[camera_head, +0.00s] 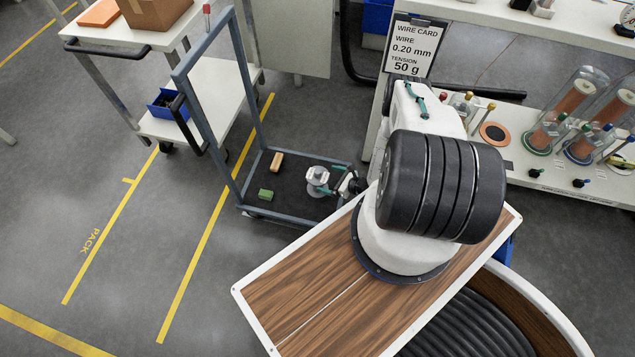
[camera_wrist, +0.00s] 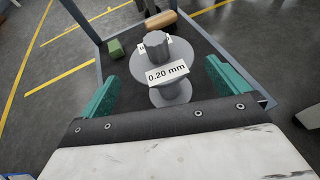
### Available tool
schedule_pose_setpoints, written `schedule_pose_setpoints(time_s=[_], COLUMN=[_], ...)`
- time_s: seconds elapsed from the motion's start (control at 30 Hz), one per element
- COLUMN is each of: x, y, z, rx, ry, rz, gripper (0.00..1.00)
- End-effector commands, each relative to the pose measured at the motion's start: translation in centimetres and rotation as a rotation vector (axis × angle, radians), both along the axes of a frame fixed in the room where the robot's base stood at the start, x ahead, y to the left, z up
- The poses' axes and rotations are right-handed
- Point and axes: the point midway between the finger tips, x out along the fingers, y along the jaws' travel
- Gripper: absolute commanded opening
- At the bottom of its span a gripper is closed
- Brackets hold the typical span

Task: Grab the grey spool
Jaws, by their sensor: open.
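The grey spool (camera_wrist: 172,92) stands upright in the wrist view, with a wide top flange, a knob on top and a label reading 0.20 mm. It stands on the dark deck of a blue-grey frame cart. My gripper (camera_wrist: 158,88) is open, with one teal finger on each side of the spool. I see a gap between each finger and the spool, and how deep the fingers reach is unclear. In the head view the spool (camera_head: 317,176) is small beside my gripper (camera_head: 333,188), and my arm hides part of that area.
The cart's upright frame (camera_head: 187,115) rises at the left. A bench (camera_head: 520,165) with copper spools in clear tubes stands at the right.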

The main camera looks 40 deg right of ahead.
Motion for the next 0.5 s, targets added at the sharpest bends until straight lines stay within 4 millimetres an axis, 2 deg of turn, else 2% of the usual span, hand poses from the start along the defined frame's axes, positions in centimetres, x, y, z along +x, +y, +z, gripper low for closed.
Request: schedule_pose_setpoints(time_s=[0.5], x=[5.7], y=[2.3], z=[-2.4], rx=[0.0], ry=[-0.001], rz=[0.005], gripper=[1.0])
